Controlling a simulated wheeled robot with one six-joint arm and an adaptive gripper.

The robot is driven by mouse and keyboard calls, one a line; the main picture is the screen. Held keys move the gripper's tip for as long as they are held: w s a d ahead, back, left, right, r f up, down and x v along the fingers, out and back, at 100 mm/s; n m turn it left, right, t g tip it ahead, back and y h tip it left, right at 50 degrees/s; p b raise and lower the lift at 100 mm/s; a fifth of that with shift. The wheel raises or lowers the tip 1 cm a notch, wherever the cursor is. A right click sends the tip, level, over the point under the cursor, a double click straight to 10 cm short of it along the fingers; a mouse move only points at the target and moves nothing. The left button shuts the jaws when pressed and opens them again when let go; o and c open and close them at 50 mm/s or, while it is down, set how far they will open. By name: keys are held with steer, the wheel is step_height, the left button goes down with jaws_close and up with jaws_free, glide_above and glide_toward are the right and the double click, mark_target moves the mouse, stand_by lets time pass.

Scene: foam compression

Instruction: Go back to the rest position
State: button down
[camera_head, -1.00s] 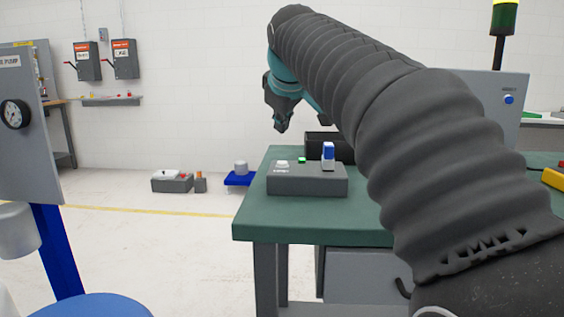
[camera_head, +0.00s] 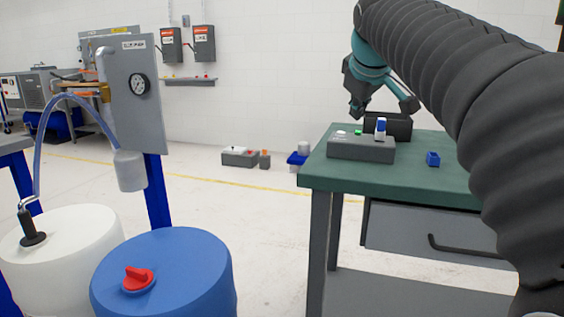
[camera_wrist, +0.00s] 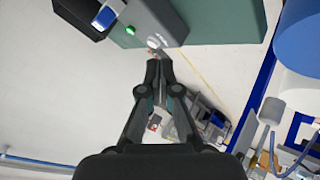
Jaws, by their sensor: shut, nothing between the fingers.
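My gripper (camera_head: 357,110) hangs from the teal wrist above the far left part of the green-topped table (camera_head: 440,186). In the wrist view its two dark fingers (camera_wrist: 159,68) meet at their tips, with nothing held. A grey control box (camera_head: 361,150) stands on the table below and to the right of the fingertips in the head view. It carries a pale round button, a green button and a blue-and-white upright piece (camera_head: 380,128). In the wrist view the fingertips appear close to the round button (camera_wrist: 155,41); I cannot tell the gap.
A black bin (camera_head: 400,126) stands behind the control box and a small blue block (camera_head: 433,159) lies right of it. A blue drum (camera_head: 190,265), a white drum (camera_head: 75,245) and a gauge panel (camera_head: 128,95) stand left. The floor between drums and table is clear.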

steer(key=s+f+m+g+y, duration=0.1)
steer(key=s+f+m+g, duration=0.2)
steer(key=s+f, duration=2.7)
step_height(320, 180, down, 3)
steer(key=m, duration=0.4)
steer(key=shift+r+m+g, duration=0.2)
steer(key=shift+m+g, duration=0.1)
steer(key=shift+m, duration=0.1)
